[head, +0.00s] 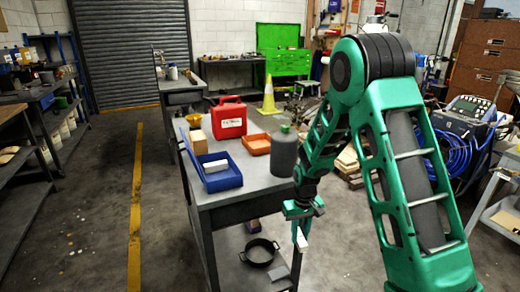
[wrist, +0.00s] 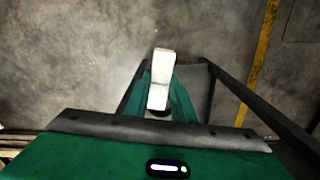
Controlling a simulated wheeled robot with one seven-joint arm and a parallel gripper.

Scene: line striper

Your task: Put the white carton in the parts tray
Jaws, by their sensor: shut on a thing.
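My gripper (head: 302,214) is shut on the white carton (head: 301,239), which hangs below the fingers. The carton also shows as a long pale block between the fingers in the wrist view (wrist: 160,72). In the head view the gripper and carton are just right of the table's near right corner, with floor beneath them. A blue tray (head: 222,184) sits on the table's left side, and a white block (head: 215,167) lies inside it. A shallow orange tray (head: 257,144) stands further back. Which of the two is the parts tray is not marked.
Bare tabletop shows at the front.

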